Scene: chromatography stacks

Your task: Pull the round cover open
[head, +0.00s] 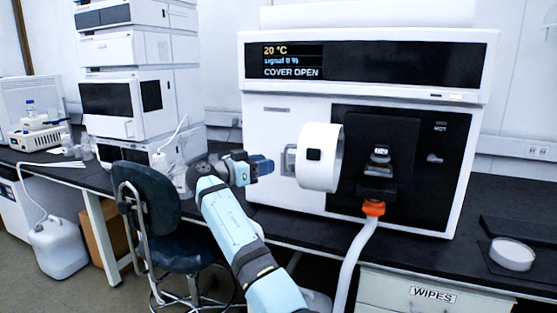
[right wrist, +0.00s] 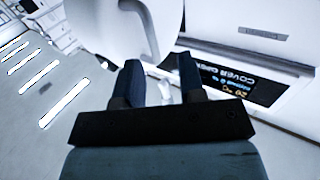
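The round white cover (head: 318,158) stands swung out to the left from the black front of the white instrument (head: 270,195). Its display (head: 290,60) reads "COVER OPEN". My right gripper (head: 268,165) is just left of the cover, apart from it in the head view. In the right wrist view, its two dark fingers (right wrist: 161,80) are spread with nothing seen gripped. The cover (right wrist: 105,25) and its curved handle (right wrist: 158,38) lie beyond the fingertips there. My left gripper is not in view.
An orange fitting with a white hose (head: 372,208) hangs below the exposed opening. A dark chair (head: 150,205) stands left of my right arm. A round white dish (head: 512,253) lies on the bench at right. Stacked instruments (head: 125,75) stand at back left.

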